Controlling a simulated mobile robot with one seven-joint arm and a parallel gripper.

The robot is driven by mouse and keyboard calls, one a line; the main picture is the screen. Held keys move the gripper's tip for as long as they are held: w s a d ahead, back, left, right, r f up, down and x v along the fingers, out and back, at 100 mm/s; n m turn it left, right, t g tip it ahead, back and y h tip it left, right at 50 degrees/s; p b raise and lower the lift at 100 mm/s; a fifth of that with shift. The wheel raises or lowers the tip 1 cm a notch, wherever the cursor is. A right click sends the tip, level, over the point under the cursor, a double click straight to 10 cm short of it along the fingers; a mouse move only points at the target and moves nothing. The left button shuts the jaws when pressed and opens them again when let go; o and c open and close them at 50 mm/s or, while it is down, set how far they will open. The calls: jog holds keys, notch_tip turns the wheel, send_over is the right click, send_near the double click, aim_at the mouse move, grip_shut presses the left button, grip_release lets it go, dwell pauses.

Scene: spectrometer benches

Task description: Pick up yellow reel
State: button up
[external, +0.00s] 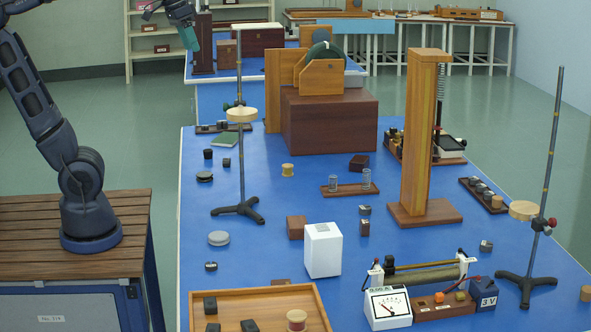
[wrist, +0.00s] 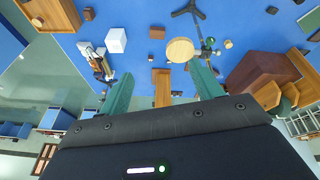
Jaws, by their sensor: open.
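A small yellow reel (external: 287,170) stands on the blue bench in the external view, in front of the large dark brown box. In the wrist view, a small yellowish thing (wrist: 228,43) between the round-plate stand and the brown box looks like the same reel. My gripper (external: 190,38) is raised at the upper left of the external view, far from the reel. Its two green fingers (wrist: 162,88) are spread apart in the wrist view, with nothing held between them.
A stand with a round wooden plate (external: 242,115) rises left of the reel. The brown box (external: 330,122) is behind it. A glass holder (external: 349,190) and a tall wooden column (external: 425,140) are to the right. A wooden tray (external: 262,297) holds another reel (external: 297,320).

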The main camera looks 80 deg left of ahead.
jog(key=w+a+r+n+g, duration=0.1)
jog(key=w+a+r+n, duration=0.3)
jog(key=w+a, duration=0.55)
jog(key=n+g, duration=0.3)
jog(key=n, duration=0.7)
send_over(288, 166)
notch_tip(288, 166, down, 11)
jog(key=f, duration=4.4)
jog(key=shift+a+f, duration=0.1)
jog(key=shift+a, duration=0.25)
jog(key=shift+d+f, duration=0.15)
jog(key=shift+f, duration=2.65)
jog(key=c, duration=1.1)
